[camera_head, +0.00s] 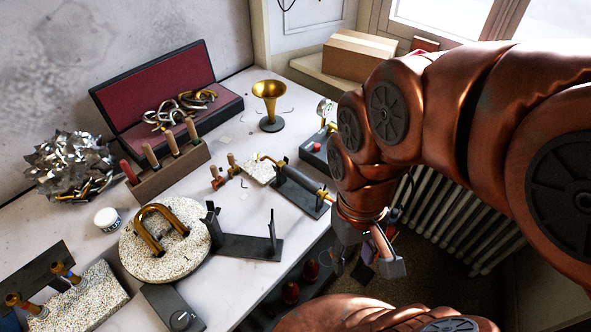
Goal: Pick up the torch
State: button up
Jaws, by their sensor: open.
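The torch (301,181) lies on a black stand near the table's right edge. It has a thin brass nozzle pointing up and left, a dark grey body and a brass-coloured rear end. My gripper (372,257) is below and to the right of the torch, apart from it and past the table's edge. Its grey fingers are spread and hold nothing that I can make out. My copper-coloured arm comes in from the right and passes close to the torch's rear end.
An empty black stand (249,246) is in front. A radiator (470,222) is at right.

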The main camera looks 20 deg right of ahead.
aim_at(313, 187)
jog(key=k, duration=1.25)
jog(key=u, duration=0.8)
jog(key=i, duration=1.15)
jog(key=u, duration=0.05)
